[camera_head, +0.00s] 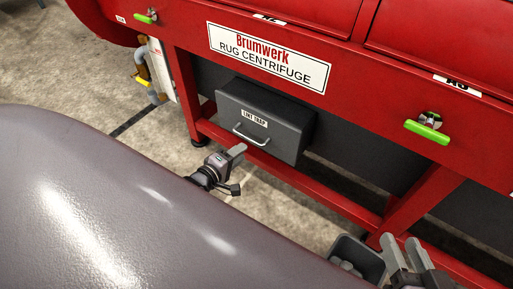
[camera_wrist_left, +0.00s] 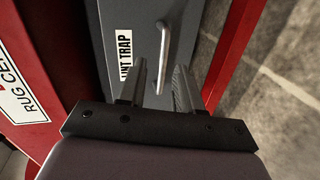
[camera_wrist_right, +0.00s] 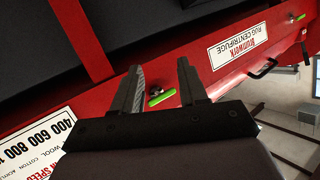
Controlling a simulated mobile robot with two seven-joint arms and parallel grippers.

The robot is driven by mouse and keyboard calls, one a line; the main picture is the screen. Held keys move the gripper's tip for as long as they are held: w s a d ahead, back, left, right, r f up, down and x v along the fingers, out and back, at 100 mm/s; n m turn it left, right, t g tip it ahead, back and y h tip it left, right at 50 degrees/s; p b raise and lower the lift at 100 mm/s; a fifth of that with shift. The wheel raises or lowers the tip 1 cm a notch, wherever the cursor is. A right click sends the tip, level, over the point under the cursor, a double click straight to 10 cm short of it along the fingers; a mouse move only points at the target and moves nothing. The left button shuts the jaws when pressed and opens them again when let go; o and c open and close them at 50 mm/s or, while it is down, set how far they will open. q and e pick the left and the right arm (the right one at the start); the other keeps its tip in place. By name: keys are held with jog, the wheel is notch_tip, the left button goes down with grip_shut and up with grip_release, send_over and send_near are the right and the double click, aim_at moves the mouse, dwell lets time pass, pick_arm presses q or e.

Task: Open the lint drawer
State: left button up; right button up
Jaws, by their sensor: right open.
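The lint drawer (camera_head: 262,115) is a dark grey box labelled LINT TRAP under the red centrifuge, with a silver bar handle (camera_head: 250,136) on its front. I cannot tell whether it is pulled out at all. My left gripper (camera_head: 236,150) is just in front of the handle. In the left wrist view the left gripper (camera_wrist_left: 160,82) is open, and the handle (camera_wrist_left: 163,50) shows between and beyond its fingers. I cannot tell whether they touch. The drawer front (camera_wrist_left: 120,15) fills the area behind. My right gripper (camera_head: 404,248) is open and empty at the lower right; it also shows in the right wrist view (camera_wrist_right: 160,80).
The red centrifuge frame (camera_head: 275,165) has a lower rail and legs around the drawer. Green-handled latches (camera_head: 427,131) sit on its front. A dark grey open box (camera_head: 357,255) is beside my right gripper. Bare concrete floor (camera_head: 75,75) lies to the left.

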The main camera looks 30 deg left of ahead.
aim_at(251, 139)
pick_arm(q)
jog(key=shift+n, duration=0.7)
jog(key=shift+a+f+b+x, duration=0.1)
jog(key=shift+a+b+x, duration=0.2)
jog(key=shift+b+x, duration=0.85)
jog(key=shift+a+f+b+x, duration=0.1)
jog(key=shift+a+b+x, duration=0.3)
jog(key=shift+x, duration=1.45)
jog(key=shift+a+f+b+x, duration=0.2)
jog(key=shift+b+x, duration=0.6)
jog(key=shift+x, duration=0.75)
pick_arm(e)
jog(key=shift+d+f+n+t, duration=0.25)
jog(key=shift+d+n+t, duration=0.45)
jog(key=shift+d+t, duration=0.15)
pick_arm(q)
jog(key=shift+y, duration=0.3)
grip_shut()
pick_arm(e)
jog(key=shift+r, duration=0.1)
